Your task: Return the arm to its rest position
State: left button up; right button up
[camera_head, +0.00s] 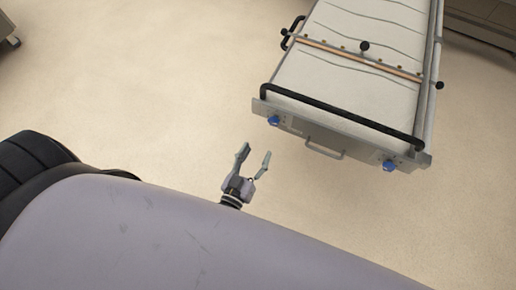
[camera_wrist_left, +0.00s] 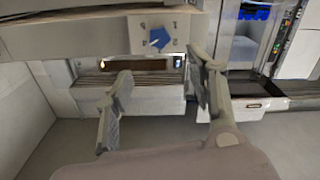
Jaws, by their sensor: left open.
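My left gripper (camera_head: 254,162) shows in the head view just past the edge of my own pale body, over bare floor. Its two fingers are spread apart with nothing between them. In the left wrist view the same gripper (camera_wrist_left: 160,100) shows both fingers apart and empty. The loader (camera_head: 352,60), a long flat bed with a pale cloth top, stands ahead and to the right, apart from the gripper. My right gripper is in neither view.
The loader's near end has a black bar (camera_head: 340,116), blue knobs (camera_head: 389,166) and a small handle (camera_head: 324,151). Deck oven fronts (camera_wrist_left: 140,85) show in the wrist view. Free floor (camera_head: 170,75) lies left of the loader.

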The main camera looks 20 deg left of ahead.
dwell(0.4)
pick_arm(q)
jog(key=s+f+m+g, duration=0.1)
jog(key=s+f+g, duration=0.2)
jog(key=f, duration=0.4)
jog(key=s+f+m+g+h, duration=0.1)
jog(key=s+f+g, duration=0.15)
jog(key=f, duration=0.45)
jog(key=s+f+m+g, duration=0.1)
jog(key=s+f+g, duration=0.1)
jog(key=s+f, duration=0.35)
jog(key=s+a+f+g, duration=0.2)
jog(key=s+f+g, duration=0.1)
jog(key=s+f, duration=0.2)
jog(key=s+a+f+m+g+y, duration=0.1)
jog(key=s+a+f+g, duration=0.2)
jog(key=s, duration=0.5)
jog(key=s+a+f+g, duration=0.3)
jog(key=s+f, duration=0.3)
jog(key=s, duration=0.1)
jog(key=shift+f+y, duration=0.3)
jog(key=shift+f, duration=0.05)
jog(key=shift+g, duration=0.25)
